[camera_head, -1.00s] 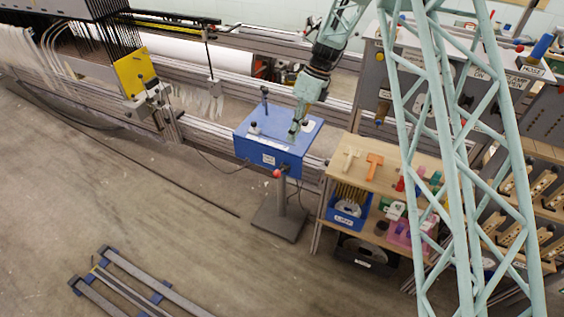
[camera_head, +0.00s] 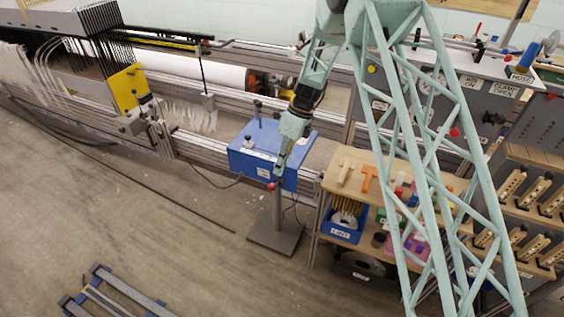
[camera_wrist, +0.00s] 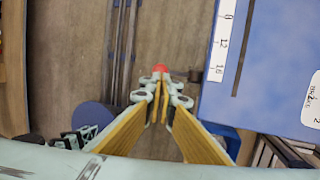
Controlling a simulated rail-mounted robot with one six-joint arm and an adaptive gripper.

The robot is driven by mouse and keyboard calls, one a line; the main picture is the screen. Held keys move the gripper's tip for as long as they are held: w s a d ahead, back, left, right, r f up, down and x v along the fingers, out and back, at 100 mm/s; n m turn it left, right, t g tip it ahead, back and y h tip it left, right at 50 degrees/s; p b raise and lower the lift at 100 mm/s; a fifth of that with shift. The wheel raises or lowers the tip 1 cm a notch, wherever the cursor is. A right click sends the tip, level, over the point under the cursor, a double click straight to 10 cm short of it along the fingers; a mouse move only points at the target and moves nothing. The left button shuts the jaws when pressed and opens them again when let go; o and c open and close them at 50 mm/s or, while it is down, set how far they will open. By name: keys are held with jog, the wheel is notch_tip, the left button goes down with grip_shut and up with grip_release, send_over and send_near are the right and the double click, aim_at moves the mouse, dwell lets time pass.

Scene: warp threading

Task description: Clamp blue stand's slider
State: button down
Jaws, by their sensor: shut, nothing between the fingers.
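The blue stand (camera_head: 243,160) is a blue box on a post with a dark square foot, at the middle of the head view. In the wrist view its blue top (camera_wrist: 270,90) fills the right side, with a dark slot and a printed scale. A red ball knob (camera_head: 271,186) shows at the box's front edge, and in the wrist view it is a red spot (camera_wrist: 160,68) just beyond my fingertips. My gripper (camera_head: 278,174) is shut and empty, pointing down near this knob. I cannot tell whether it touches the knob. I cannot make out the slider itself clearly.
A wooden-topped shelf (camera_head: 395,178) with T-handled tools and bins stands close on the right. A loom with metal rails (camera_head: 205,148) runs behind the stand. A grey panel (camera_head: 440,100) with labels is at the back right. The floor in front is mostly clear.

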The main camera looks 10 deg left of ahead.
send_over(276, 184)
jog(key=s, duration=0.2)
jog(key=shift+d+f+b, duration=0.1)
jog(key=shift+f+b, duration=0.2)
jog(key=shift+f, duration=1.85)
jog(key=shift+s, duration=0.15)
jog(key=shift+f, duration=0.15)
